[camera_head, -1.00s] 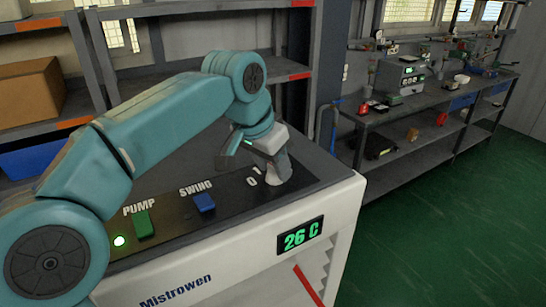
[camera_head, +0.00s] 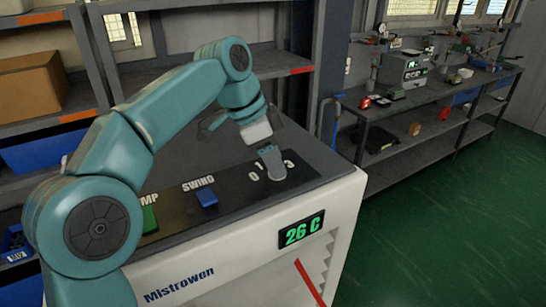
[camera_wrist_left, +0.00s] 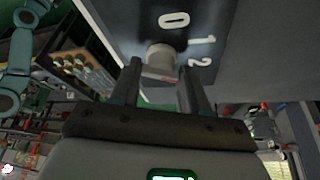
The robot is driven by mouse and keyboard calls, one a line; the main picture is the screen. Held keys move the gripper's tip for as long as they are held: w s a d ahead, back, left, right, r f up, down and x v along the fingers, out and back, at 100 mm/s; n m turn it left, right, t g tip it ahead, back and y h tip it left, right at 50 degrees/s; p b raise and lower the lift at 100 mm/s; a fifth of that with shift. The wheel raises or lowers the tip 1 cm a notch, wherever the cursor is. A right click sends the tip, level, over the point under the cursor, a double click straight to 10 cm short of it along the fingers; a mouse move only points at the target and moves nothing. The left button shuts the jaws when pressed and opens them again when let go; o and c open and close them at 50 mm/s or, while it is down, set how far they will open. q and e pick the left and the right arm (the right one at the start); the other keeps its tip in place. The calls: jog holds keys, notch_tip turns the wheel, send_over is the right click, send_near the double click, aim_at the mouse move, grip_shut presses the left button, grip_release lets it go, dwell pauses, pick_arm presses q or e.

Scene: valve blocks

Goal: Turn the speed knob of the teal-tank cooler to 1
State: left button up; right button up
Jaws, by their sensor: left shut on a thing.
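The cooler (camera_head: 245,262) is a white cabinet with a dark top, the name Mistrowen and a green 26 C display. No teal tank shows. Its pale round speed knob (camera_head: 276,174) stands at the right end of the control panel, beside printed digits. My left gripper (camera_head: 270,158) reaches down over the knob. In the left wrist view the knob (camera_wrist_left: 160,58) sits between my two dark fingers (camera_wrist_left: 160,85), which are shut on it. Digits 0, 1 and 2 show beside it there. I cannot tell which digit the knob points to. My right gripper is not in view.
A blue SWING switch (camera_head: 207,197) and a partly hidden green PUMP switch (camera_head: 149,219) lie left of the knob. Shelves with a cardboard box (camera_head: 33,95) stand behind. A workbench (camera_head: 440,100) with equipment is at the right. The green floor (camera_head: 450,220) is clear.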

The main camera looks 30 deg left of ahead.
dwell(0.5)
pick_arm(q)
jog(key=o, duration=1)
jog(key=shift+w, duration=0.1)
jog(key=shift+o, duration=0.2)
jog(key=v, duration=0.7)
jog(key=shift+r, duration=0.25)
